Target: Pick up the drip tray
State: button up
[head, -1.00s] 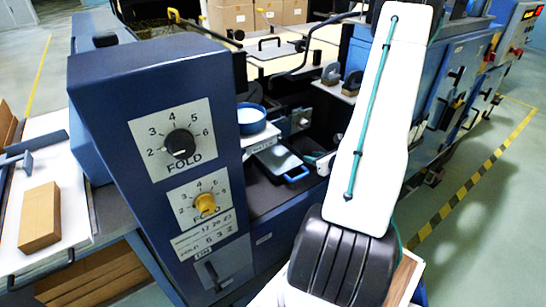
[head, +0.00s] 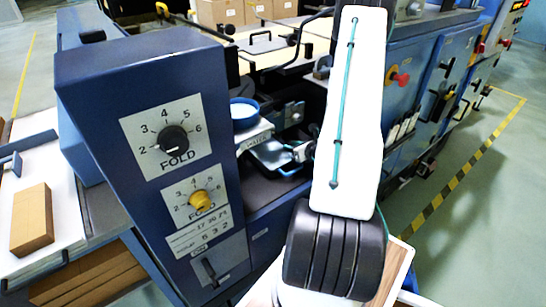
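The drip tray (head: 268,154) is a shallow, shiny metal tray with a blue handle. It lies in the dark recess of the blue machine, right of the dial panel. A white block marked "WATER" and a blue round dish (head: 244,110) stand just behind it and hide its far end. My gripper (head: 298,151) is small in view, at the right side of the tray near its handle. My white arm hides part of it. I cannot tell whether it touches the tray or how its fingers stand.
The tall blue panel with a black FOLD dial (head: 173,138) and a yellow knob (head: 201,200) stands close on the left of the tray. Machine cabinets line the right. A cardboard-brown block (head: 32,220) lies on the white table at far left. Open floor lies at the right.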

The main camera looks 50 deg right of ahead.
grip_shut()
jog(key=shift+r, duration=0.15)
jog(key=shift+r, duration=1.7)
jog(key=s+a, duration=0.4)
jog(key=s, duration=1.3)
jog(key=shift+s, duration=0.2)
jog(key=shift+a+f, duration=0.1)
jog(key=shift+a, duration=0.05)
